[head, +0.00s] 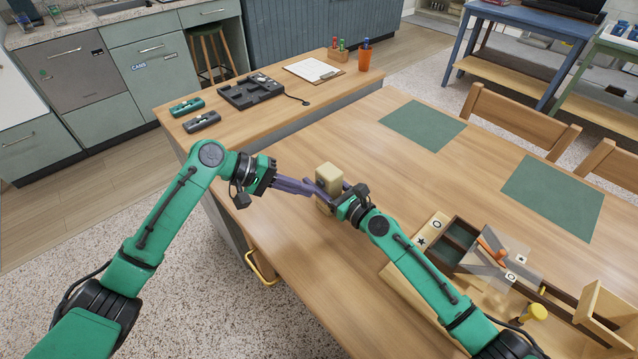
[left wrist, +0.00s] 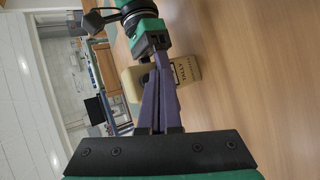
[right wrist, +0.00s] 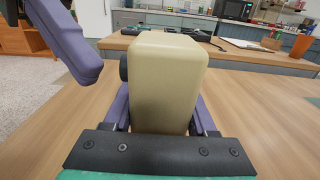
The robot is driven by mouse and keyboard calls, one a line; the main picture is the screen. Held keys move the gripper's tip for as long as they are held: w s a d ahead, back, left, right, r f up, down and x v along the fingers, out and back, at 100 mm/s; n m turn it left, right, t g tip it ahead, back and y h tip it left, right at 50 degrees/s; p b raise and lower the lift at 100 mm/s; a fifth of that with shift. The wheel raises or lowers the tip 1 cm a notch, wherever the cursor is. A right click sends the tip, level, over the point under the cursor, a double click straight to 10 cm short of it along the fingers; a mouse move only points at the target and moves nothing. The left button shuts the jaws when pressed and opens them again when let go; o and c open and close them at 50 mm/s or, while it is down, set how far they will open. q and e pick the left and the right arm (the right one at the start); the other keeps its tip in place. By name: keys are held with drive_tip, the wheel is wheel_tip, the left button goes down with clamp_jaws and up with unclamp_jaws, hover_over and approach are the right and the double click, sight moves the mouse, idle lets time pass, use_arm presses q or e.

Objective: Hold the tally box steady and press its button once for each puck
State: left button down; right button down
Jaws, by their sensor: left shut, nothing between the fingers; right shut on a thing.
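The tally box (head: 328,178) is a beige upright block above the wooden table, between my two grippers. In the left wrist view, dark lettering shows on the box (left wrist: 187,70). My right gripper (head: 336,192) is shut on the box, with a purple finger on either side of it in the right wrist view (right wrist: 168,80). A dark round part (right wrist: 123,67), possibly the button, sticks out on the box's left side there. My left gripper (head: 308,188) is shut and empty, its tips close to the box; contact cannot be told. I cannot make out any pucks for certain.
A wooden compartment tray (head: 457,240) with symbol tiles and a clear panel stands at the lower right, near my right arm. Green mats (head: 423,125) lie on the table. A side counter holds a black device (head: 250,92), a clipboard (head: 313,71) and an orange cup (head: 364,60).

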use_arm(q)
drive_tip(key=s+a, duration=0.3)
drive_tip(key=shift+s+a, duration=0.25)
drive_tip(key=shift+a, duration=0.05)
idle(0.5)
use_arm(e)
drive_tip(key=shift+c, duration=0.6)
unclamp_jaws()
drive_tip(key=shift+d, duration=0.15)
